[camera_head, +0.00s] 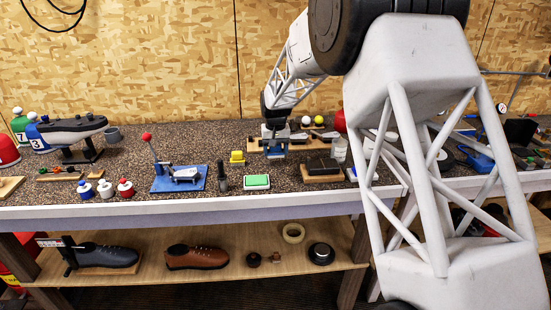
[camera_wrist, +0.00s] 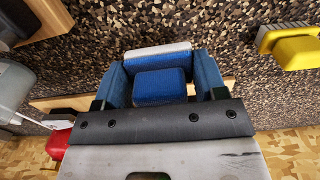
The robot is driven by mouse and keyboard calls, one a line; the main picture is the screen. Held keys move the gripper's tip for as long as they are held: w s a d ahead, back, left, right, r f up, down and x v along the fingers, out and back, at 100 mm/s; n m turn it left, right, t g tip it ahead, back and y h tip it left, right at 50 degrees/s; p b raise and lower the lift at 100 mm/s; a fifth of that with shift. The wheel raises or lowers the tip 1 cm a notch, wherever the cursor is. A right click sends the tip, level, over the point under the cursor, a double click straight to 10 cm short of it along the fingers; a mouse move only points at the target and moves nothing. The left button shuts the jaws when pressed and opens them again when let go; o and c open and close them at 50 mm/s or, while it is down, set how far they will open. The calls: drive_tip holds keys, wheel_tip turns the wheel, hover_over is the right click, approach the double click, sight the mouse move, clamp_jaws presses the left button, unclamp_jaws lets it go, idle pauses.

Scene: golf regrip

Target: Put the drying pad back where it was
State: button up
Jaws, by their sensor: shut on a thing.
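My gripper (camera_wrist: 160,90) is shut on a blue pad (camera_wrist: 160,84) with a pale far edge, which looks to be the drying pad. The pad sits between the two blue fingers in the wrist view, and its lower part is hidden by the gripper body. In the head view my gripper (camera_head: 275,149) points down at the rear middle of the bench, over or in front of a wooden board (camera_head: 254,145). The board also shows on both sides of the fingers in the wrist view (camera_wrist: 230,86). I cannot tell whether the pad touches it.
A yellow block (camera_head: 237,157) stands left of my gripper, and a green pad in a white tray (camera_head: 256,182) lies in front. A wooden holder with a dark block (camera_head: 322,170) and a clear jar (camera_head: 339,150) are close on the right. Balls (camera_head: 306,121) sit behind.

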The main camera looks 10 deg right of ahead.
sight(275, 164)
drive_tip(key=shift+f, duration=1.7)
drive_tip(key=shift+f, duration=0.15)
drive_tip(key=o, duration=0.9)
wheel_tip(275, 164, up, 12)
drive_tip(key=shift+f, duration=0.1)
drive_tip(key=shift+r, duration=0.3)
